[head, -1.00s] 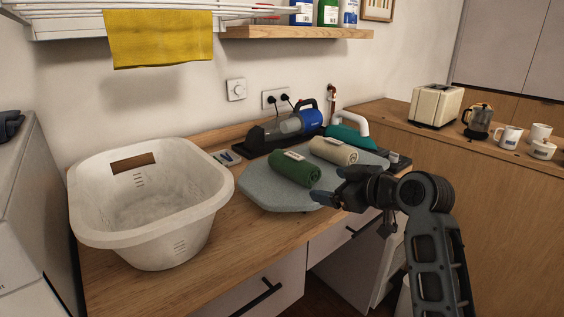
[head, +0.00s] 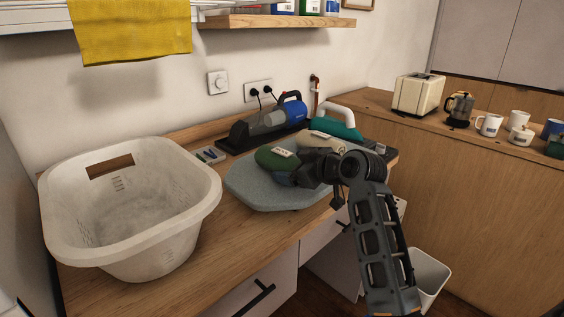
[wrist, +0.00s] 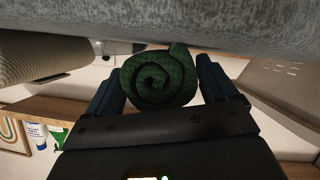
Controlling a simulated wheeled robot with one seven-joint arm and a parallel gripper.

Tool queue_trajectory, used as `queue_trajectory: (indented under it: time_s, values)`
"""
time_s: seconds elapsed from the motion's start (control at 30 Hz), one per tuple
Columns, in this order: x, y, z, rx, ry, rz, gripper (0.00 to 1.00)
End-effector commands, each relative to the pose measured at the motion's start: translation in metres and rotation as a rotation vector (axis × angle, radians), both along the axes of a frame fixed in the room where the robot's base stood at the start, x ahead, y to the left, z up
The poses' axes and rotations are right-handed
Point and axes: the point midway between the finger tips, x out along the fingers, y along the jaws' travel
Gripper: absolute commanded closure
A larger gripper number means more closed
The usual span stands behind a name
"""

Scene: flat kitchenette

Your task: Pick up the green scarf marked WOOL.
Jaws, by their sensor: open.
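The green rolled scarf (head: 270,157) lies on the grey ironing pad (head: 245,190), with a pale label on top whose lettering is too small to read. My gripper (head: 284,178) is at the scarf's near end and hides part of it. In the wrist view, the spiral end of the green scarf (wrist: 158,80) shows between the two spread fingers of my gripper (wrist: 164,76). The fingers are open, one on each side of the roll; I cannot tell whether either touches it. A cream rolled scarf (head: 316,139) lies just behind, partly hidden by my gripper.
A white laundry basket (head: 190,217) stands on the counter at left. A handheld vacuum (head: 272,122) and a teal iron (head: 335,123) stand behind the pad. A toaster (head: 420,94) and several mugs stand on the right counter. A white bin (head: 430,275) is below.

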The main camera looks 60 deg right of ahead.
Motion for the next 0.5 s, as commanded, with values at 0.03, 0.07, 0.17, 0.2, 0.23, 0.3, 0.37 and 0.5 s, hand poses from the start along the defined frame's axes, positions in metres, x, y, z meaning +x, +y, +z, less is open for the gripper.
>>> queue_trajectory:
  time_s: [0.03,0.07,0.17,0.2,0.23,0.3,0.37,0.5]
  values:
    - [0.0010,-0.0003,-0.0002,0.000,0.000,0.000,0.14]
    - [0.0011,-0.0003,-0.0003,0.000,0.000,0.000,0.14]
    - [0.0009,-0.0003,-0.0003,0.000,0.000,0.000,0.14]
    - [0.0008,-0.0003,-0.0003,0.000,0.000,0.000,0.14]
    - [0.0008,-0.0003,-0.0003,0.000,0.000,0.000,0.16]
    - [0.0007,-0.0003,-0.0003,0.000,0.000,0.000,0.22]
    - [0.0007,-0.0003,-0.0003,0.000,0.000,0.000,0.28]
    - [0.0005,-0.0003,-0.0003,0.000,0.000,0.000,0.41]
